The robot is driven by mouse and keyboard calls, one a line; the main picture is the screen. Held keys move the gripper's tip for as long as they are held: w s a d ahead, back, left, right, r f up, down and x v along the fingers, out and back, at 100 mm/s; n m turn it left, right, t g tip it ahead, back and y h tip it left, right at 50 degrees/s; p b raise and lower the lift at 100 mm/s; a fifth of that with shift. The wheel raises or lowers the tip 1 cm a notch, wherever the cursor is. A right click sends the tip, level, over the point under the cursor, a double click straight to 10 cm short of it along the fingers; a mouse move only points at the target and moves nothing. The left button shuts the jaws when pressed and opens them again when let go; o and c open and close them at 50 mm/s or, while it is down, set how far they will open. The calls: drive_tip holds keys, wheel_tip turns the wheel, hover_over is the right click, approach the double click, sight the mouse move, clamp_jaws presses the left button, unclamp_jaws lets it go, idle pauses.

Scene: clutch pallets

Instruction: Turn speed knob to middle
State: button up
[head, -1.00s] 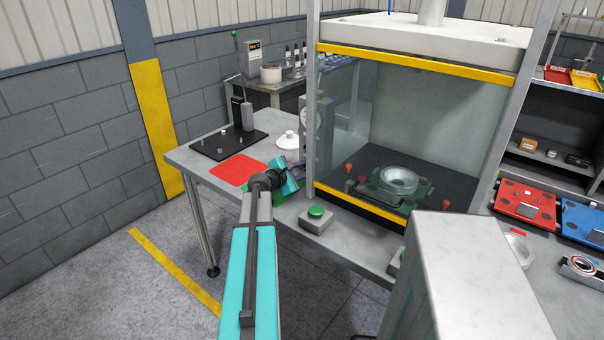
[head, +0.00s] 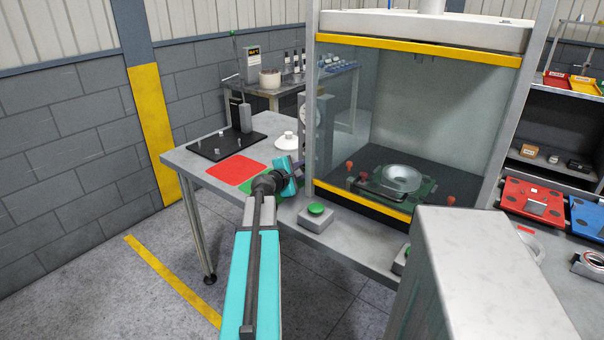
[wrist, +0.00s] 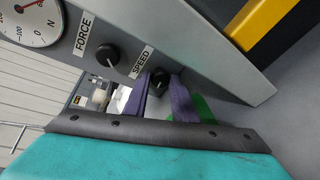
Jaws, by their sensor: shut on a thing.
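The black speed knob (wrist: 160,79) sits on the sloping end of a grey panel in the wrist view, beside a white SPEED label (wrist: 142,62). My gripper (wrist: 163,94) has its two purple fingers on either side of this knob and is shut on it. The knob's pointer mark is too small to read. In the head view my gripper (head: 299,170) is at the lower part of the panel, left of the press; my arm and wrist hide the knob there.
A black FORCE knob (wrist: 107,54) and a round gauge (wrist: 30,20) are close by on the panel. A green button box (head: 317,216) stands at the table's front edge. The press post (head: 311,110) is just right of my gripper. A red mat (head: 236,169) lies left.

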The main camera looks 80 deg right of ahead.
drive_tip(key=shift+w+r, duration=0.1)
drive_tip(key=o, duration=1)
drive_tip(key=shift+o, duration=0.2)
drive_tip(key=shift+a, duration=0.1)
drive_tip(key=shift+v, duration=1.15)
drive_tip(key=shift+b+v, duration=0.8)
drive_tip(key=shift+v, duration=4.85)
